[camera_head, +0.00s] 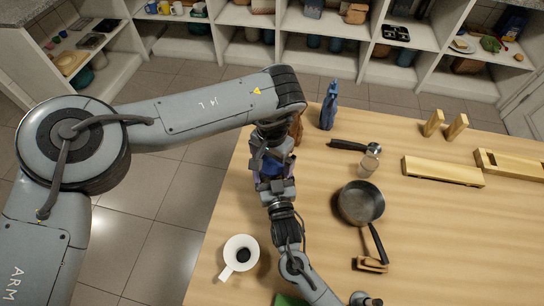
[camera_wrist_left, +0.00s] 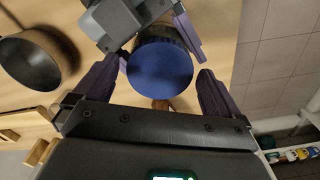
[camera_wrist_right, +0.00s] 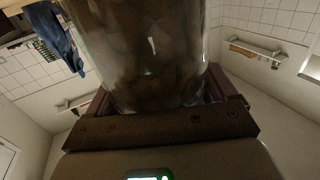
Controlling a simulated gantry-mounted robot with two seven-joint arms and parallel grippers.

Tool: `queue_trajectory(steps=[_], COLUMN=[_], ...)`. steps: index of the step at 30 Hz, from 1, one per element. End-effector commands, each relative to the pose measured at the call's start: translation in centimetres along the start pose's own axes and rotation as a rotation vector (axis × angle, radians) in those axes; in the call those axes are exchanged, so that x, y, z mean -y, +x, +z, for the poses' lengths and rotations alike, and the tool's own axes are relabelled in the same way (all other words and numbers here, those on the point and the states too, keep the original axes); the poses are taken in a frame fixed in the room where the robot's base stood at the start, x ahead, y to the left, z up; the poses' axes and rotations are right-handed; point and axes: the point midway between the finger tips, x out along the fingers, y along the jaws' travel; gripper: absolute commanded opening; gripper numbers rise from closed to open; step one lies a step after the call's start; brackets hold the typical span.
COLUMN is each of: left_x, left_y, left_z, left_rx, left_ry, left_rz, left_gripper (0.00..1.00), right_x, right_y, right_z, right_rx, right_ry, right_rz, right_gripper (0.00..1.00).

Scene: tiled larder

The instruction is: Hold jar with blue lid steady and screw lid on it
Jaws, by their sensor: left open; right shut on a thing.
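The blue lid (camera_wrist_left: 160,66) shows as a round disc at the top of the jar in the left wrist view. My left gripper (camera_head: 271,158) points down over it, with open fingers on either side, apart from its rim. The glass jar (camera_wrist_right: 145,45), with brown contents, fills the top of the right wrist view. My right gripper (camera_wrist_right: 160,98) is shut on the jar from the side; it also shows beside the lid in the left wrist view (camera_wrist_left: 150,32). In the head view the arms mostly hide the jar. I cannot tell how tightly the lid sits.
A dark pan (camera_head: 360,203), a glass (camera_head: 368,164), a black-handled tool (camera_head: 352,146) and wooden pieces (camera_head: 442,172) lie to the right on the table. A blue bottle (camera_head: 328,108) stands behind. A white mug (camera_head: 240,254) stands at the front left. The front right table is clear.

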Motion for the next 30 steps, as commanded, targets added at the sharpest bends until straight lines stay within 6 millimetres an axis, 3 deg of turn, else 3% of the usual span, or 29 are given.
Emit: queue_trajectory(steps=[4, 14, 15, 19, 30], left_x=[-0.01, -0.01, -0.01, 0.0, 0.04], left_y=[0.0, -0.01, -0.02, -0.02, -0.98], left_z=[0.0, 0.0, 0.0, 0.0, -0.05], left_rx=[0.0, 0.0, 0.0, 0.0, -0.001], left_ry=[0.0, 0.0, 0.0, 0.0, -0.001], left_rz=[0.0, 0.0, 0.0, 0.0, -0.001], left_gripper=[0.95, 0.45, 0.79, 0.99, 1.0], right_x=[0.0, 0.0, 0.0, 0.0, 0.0], right_y=[0.0, 0.0, 0.0, 0.0, 0.0], right_z=[0.03, 0.03, 0.03, 0.03, 0.02], right_rx=[0.001, 0.001, 0.001, 0.001, 0.001], right_ry=[0.0, 0.0, 0.0, 0.0, 0.0], right_rz=[0.0, 0.0, 0.0, 0.0, 0.0], right_gripper=[0.0, 0.0, 0.0, 0.0, 0.0])
